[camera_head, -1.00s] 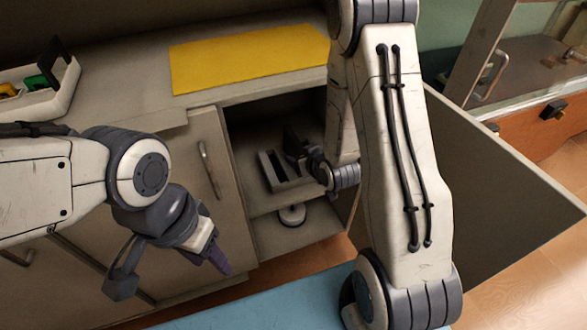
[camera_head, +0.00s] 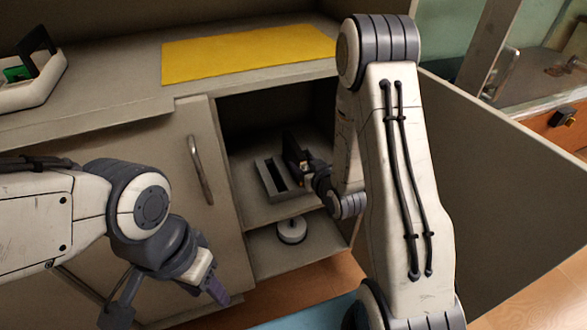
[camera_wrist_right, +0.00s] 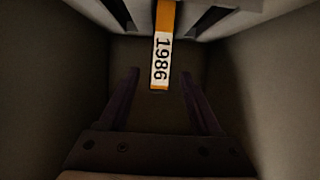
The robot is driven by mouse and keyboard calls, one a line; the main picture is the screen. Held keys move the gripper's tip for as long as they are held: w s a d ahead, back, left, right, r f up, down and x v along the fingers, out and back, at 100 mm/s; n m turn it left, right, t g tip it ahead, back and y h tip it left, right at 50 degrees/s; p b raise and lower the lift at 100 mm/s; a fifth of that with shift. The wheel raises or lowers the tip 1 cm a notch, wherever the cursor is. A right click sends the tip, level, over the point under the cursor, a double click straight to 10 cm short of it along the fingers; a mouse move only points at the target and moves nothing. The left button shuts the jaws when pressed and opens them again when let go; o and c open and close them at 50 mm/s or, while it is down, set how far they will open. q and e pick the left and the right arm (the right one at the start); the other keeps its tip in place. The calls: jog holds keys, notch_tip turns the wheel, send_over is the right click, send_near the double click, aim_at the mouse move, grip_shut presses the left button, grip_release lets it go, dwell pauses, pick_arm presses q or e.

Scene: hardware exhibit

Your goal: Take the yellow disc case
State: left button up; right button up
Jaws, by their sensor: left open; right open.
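The yellow disc case (camera_wrist_right: 161,60) shows end-on in the right wrist view as a narrow yellow-orange strip with a white "1986" label. It stands in a pale slotted holder at the top of that view. My right gripper (camera_wrist_right: 160,74) is open, its two dark fingers on either side of the case's lower end, with a gap visible on both sides. In the head view my right gripper (camera_head: 303,168) reaches inside the open cabinet and largely hides the case. My left gripper (camera_head: 168,302) is open and empty in front of the closed cabinet door.
A grey box-like holder (camera_head: 270,182) sits on the cabinet shelf, with a round white object (camera_head: 292,230) below. The open cabinet door (camera_head: 490,200) stands right of my right arm. A flat yellow sheet (camera_head: 245,53) and a white tray (camera_head: 35,88) lie on the counter.

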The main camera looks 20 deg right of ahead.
aim_at(295, 156)
jog(key=shift+x, duration=1.1)
jog(key=shift+b+x, duration=0.8)
jog(key=shift+x, duration=1.9)
grip_shut()
